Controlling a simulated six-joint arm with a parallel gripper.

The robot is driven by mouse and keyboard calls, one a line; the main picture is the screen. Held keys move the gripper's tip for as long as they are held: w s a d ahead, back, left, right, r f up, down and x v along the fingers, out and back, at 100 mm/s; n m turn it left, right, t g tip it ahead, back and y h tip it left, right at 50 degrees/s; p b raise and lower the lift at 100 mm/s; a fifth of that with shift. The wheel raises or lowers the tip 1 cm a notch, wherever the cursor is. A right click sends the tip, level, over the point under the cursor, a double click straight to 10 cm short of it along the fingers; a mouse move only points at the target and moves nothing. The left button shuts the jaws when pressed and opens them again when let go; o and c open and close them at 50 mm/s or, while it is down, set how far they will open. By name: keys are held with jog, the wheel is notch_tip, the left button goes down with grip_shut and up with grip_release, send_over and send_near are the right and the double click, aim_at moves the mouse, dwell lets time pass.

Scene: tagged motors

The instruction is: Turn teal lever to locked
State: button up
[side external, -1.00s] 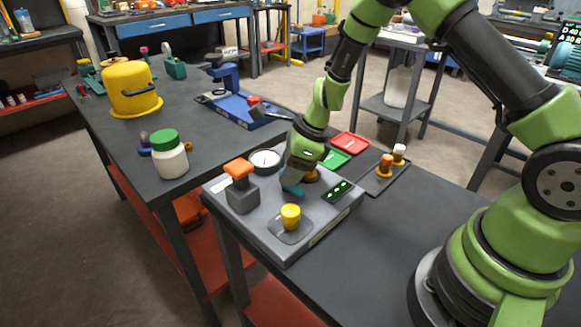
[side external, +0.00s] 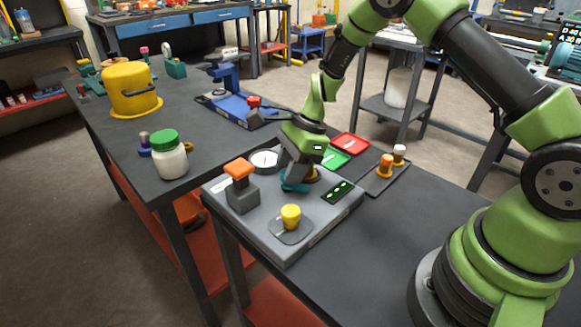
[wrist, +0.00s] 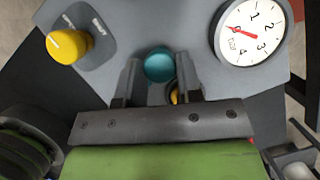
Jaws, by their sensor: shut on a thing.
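The teal lever (side external: 295,187) is on the grey control box (side external: 262,237), behind the yellow knob. In the wrist view its rounded teal end (wrist: 159,64) lies between the two fingers. My gripper (side external: 291,176) is shut on the lever, with its fingers close above the box top. It also shows in the wrist view (wrist: 158,72), one finger on each side of the lever. A yellow part (wrist: 175,94) shows under the gripper, partly hidden. Any lock marking for the lever is hidden or too small to read.
Green (side external: 334,158) and red (side external: 350,144) trays lie behind. A white jar (side external: 170,157) stands on the left bench.

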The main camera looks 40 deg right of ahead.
jog(key=n+g, duration=0.1)
jog(key=n, duration=0.2)
jog(key=n+g, duration=0.1)
jog(key=n, duration=0.2)
jog(key=shift+w+n+g, duration=0.2)
jog(key=shift+n+g, duration=0.1)
jog(key=n+g, duration=0.1)
jog(key=n, duration=0.2)
jog(key=n+g, duration=0.1)
jog(key=n, duration=0.2)
jog(key=shift+w+a+h, duration=0.1)
jog(key=shift+w+h, duration=0.05)
jog(key=shift+h, duration=0.25)
jog(key=shift+n, duration=0.4)
jog(key=o, duration=0.9)
jog(key=shift+r, duration=0.1)
jog(key=v, duration=0.9)
jog(key=shift+w+r, duration=0.2)
jog(key=shift+r, duration=0.15)
jog(key=shift+r, duration=0.15)
